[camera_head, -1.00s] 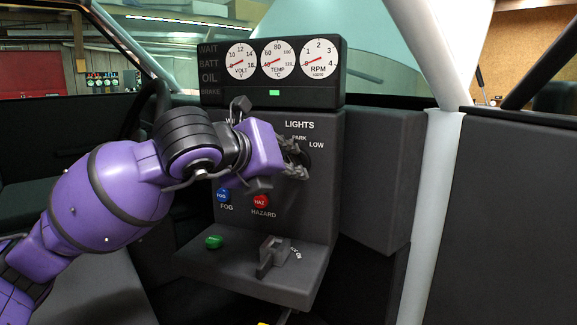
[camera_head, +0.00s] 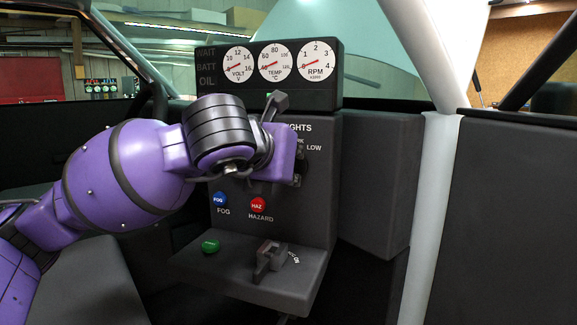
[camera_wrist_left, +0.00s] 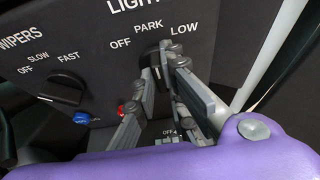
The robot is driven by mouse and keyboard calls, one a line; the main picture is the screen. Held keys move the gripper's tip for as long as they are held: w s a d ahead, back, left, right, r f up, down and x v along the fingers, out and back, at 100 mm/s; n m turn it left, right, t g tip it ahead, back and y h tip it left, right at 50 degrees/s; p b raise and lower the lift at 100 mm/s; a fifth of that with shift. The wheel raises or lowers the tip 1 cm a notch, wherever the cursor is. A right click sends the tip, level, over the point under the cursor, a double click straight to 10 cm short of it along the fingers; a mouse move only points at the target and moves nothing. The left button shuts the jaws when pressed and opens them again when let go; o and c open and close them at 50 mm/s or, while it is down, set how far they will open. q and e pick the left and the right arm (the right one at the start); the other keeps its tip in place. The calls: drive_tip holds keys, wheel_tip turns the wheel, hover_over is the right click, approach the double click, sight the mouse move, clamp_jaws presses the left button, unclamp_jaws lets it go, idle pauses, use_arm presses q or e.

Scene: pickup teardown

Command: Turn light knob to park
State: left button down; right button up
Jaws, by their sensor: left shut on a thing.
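The light knob (camera_wrist_left: 151,60) is black and round, on the dark panel below the labels OFF, PARK and LOW in the left wrist view. My left gripper (camera_wrist_left: 161,66) is shut on this knob, with one finger on each side of it. In the head view the left gripper (camera_head: 300,168) is at the panel under LIGHTS, and my purple wrist hides most of it and much of the knob. The exact knob setting is hard to read because the fingers cover part of it. My right gripper is in neither view.
The wiper knob (camera_wrist_left: 60,90) is left of the light knob. Below are a blue FOG button (camera_head: 219,199) and a red HAZARD button (camera_head: 258,205). A green button (camera_head: 210,246) and a grey lever (camera_head: 270,260) sit on the lower ledge. Gauges (camera_head: 275,61) are above.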

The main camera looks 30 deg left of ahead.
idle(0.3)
use_arm(q)
drive_tip(key=c, duration=1.8)
unclamp_jaws()
drive_tip(key=v, duration=1.2)
